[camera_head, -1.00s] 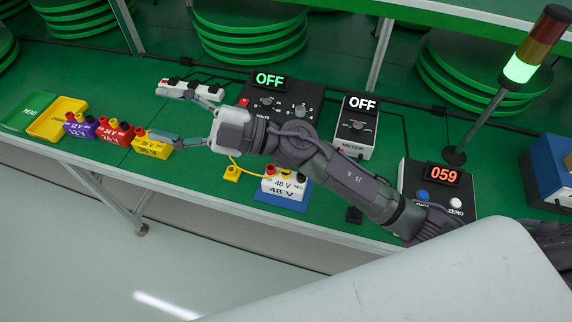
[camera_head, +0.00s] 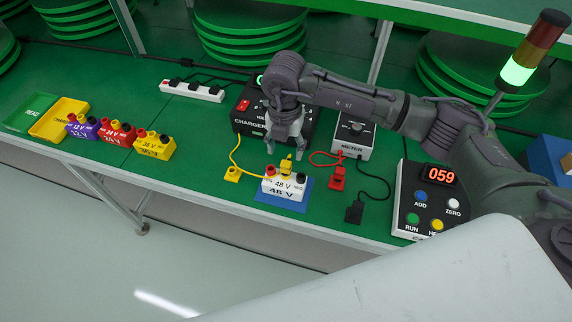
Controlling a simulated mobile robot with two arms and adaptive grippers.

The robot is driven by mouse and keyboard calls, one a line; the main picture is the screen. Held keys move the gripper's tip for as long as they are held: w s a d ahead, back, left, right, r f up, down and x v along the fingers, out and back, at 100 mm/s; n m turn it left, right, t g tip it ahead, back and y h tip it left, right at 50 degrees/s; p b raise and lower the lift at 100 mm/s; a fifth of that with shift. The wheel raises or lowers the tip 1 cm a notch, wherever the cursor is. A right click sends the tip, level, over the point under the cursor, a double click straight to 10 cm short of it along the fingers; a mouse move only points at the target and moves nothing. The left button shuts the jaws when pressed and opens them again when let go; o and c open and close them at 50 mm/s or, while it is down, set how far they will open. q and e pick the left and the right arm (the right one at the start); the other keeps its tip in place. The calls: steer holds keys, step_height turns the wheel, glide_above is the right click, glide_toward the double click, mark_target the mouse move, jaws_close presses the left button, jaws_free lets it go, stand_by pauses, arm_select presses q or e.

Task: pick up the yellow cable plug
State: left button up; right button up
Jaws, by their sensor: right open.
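The yellow cable plug (camera_head: 286,166) stands at the top of the white 48 V pack (camera_head: 283,189), between its red and black terminals; I cannot tell whether it is seated there. A thin yellow cable (camera_head: 236,152) runs from the charger side down towards the pack. My right gripper (camera_head: 284,150) is open and empty, pointing down just above and behind the plug, with its fingers apart. I see no contact with the plug. My left gripper is not in view.
The pack sits on a blue pad (camera_head: 261,194). A yellow holder (camera_head: 232,174) is to its left; a red holder (camera_head: 337,181) and black holder (camera_head: 354,213) are to its right. The charger (camera_head: 246,122) and meter (camera_head: 351,145) stand behind. Yellow (camera_head: 154,150) and red packs (camera_head: 116,137) are further left.

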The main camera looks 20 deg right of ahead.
mark_target(286, 163)
step_height(286, 163, down, 4)
steer(key=shift+r, duration=0.25)
steer(key=shift+w+f+p, duration=0.1)
steer(key=shift+f+p, duration=0.4)
steer(key=shift+p, duration=0.1)
steer(key=f, duration=0.2)
steer(key=f+p, duration=0.1)
steer(key=shift+w+d+f, duration=0.2)
steer(key=shift+w+f, duration=0.1)
steer(key=shift+f, duration=0.45)
steer(key=shift+c, duration=0.4)
steer(key=c, duration=1)
